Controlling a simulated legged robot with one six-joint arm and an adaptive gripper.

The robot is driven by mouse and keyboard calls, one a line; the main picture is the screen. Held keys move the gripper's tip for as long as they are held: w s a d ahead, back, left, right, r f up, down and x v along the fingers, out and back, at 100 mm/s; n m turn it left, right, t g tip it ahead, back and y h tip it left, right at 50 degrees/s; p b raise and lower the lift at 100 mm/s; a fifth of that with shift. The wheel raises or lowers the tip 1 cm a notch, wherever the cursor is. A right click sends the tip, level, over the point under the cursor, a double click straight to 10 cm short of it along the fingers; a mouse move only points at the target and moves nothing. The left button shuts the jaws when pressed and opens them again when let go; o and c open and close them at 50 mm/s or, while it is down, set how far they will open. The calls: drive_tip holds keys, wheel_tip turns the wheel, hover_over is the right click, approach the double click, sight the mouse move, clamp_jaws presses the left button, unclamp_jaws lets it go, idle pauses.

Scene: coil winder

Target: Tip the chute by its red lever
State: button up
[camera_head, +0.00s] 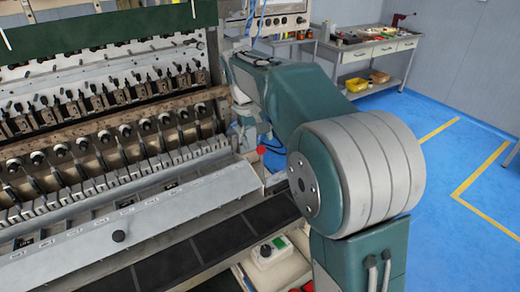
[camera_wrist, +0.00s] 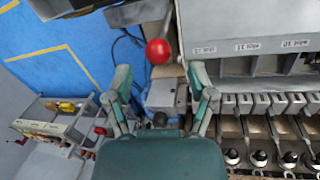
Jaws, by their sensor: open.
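The lever's red ball knob (camera_wrist: 158,52) is in the upper middle of the wrist view, with its rod running up from it. In the head view the knob (camera_head: 261,150) is a small red spot beside the machine's right end, left of my arm. My gripper (camera_wrist: 161,70) is open and empty. The knob lies between the lines of its two fingers, around or just beyond the tips; exact depth is unclear. The long grey sloped panel, seemingly the chute (camera_head: 120,225), runs along the machine's front; it shows at top right in the wrist view (camera_wrist: 250,28). My arm largely hides the gripper in the head view.
The coil winder's rows of spindles (camera_head: 100,140) stand left of my arm. A grey box (camera_wrist: 163,97) sits below the knob in the wrist view. A small control box (camera_head: 268,252) is near the front. A workbench (camera_head: 365,50) stands behind; blue floor (camera_head: 460,160) at right is clear.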

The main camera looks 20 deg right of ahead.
sight(260, 149)
drive_tip(key=shift+d+f, duration=0.25)
drive_tip(key=shift+f, duration=0.75)
drive_tip(key=shift+d+f, duration=0.2)
drive_tip(key=shift+f, duration=0.75)
clamp_jaws()
